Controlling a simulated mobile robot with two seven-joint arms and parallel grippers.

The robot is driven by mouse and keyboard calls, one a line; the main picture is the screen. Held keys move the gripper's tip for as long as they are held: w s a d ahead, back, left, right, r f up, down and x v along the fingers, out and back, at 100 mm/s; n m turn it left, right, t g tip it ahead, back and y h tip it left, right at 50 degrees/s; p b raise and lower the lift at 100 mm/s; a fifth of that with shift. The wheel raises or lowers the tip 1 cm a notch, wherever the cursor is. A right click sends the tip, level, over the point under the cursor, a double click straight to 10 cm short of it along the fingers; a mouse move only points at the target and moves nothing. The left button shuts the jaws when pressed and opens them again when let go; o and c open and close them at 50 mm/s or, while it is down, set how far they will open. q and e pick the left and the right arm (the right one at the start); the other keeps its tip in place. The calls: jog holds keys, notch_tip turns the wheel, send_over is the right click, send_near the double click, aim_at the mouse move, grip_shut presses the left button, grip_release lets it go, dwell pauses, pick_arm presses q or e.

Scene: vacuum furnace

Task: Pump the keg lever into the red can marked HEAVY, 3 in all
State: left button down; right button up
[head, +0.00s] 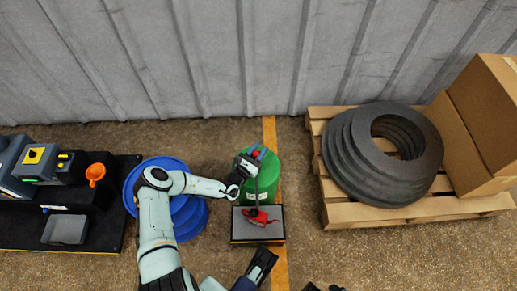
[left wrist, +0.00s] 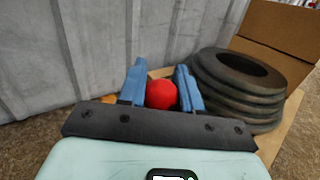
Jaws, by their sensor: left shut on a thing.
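The green keg (head: 268,176) stands on the floor near the wall. My left gripper (head: 254,154) is over its top. In the left wrist view the blue fingers (left wrist: 160,88) are on either side of a round red knob (left wrist: 161,95), which looks like the lever's end; the gripper is shut on it. The rest of the lever is mostly hidden. The red can (head: 262,217) is on a low grey stand (head: 242,227) just in front of the keg; its marking is too small to read. Dark parts of mine are at the bottom edge; my right gripper's jaws cannot be made out.
A wooden pallet (head: 345,215) at right bears stacked dark rings (head: 345,160) and a cardboard box (head: 480,120). Blue round containers (head: 189,218) stand left of the keg. A black bench (head: 100,225) with an orange funnel (head: 95,172) is at far left. A corrugated wall (head: 220,60) closes the back.

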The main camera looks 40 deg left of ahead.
pick_arm(q)
jog(key=shift+s+d+f+m+t, duration=0.15)
jog(key=shift+s+d+m+t, duration=0.2)
jog(key=shift+m+t, duration=0.2)
pick_arm(e)
jog(key=shift+s+a+r, duration=0.2)
jog(key=shift+s, duration=0.15)
pick_arm(q)
jog(key=shift+s, duration=0.1)
jog(key=c, duration=0.8)
grip_release()
jog(key=shift+s+d+f+p, duration=0.15)
jog(key=shift+s+f+p, duration=0.3)
jog(key=shift+s, duration=1.75)
jog(key=shift+s+d+f+p, duration=0.2)
jog(key=shift+s+p, duration=0.35)
jog(key=shift+s, duration=1.65)
jog(key=shift+s+d+f+p, duration=0.1)
jog(key=shift+s+f+p, duration=0.35)
jog(key=shift+s, duration=1.75)
pick_arm(e)
jog(key=s+a+r+g+y, duration=0.1)
jog(key=s+a+r, duration=0.1)
jog(key=s+r, duration=0.1)
jog(key=shift+s+a+r+n+g, duration=0.15)
jog(key=shift+s+n+g, duration=0.2)
jog(key=shift+s, duration=0.4)
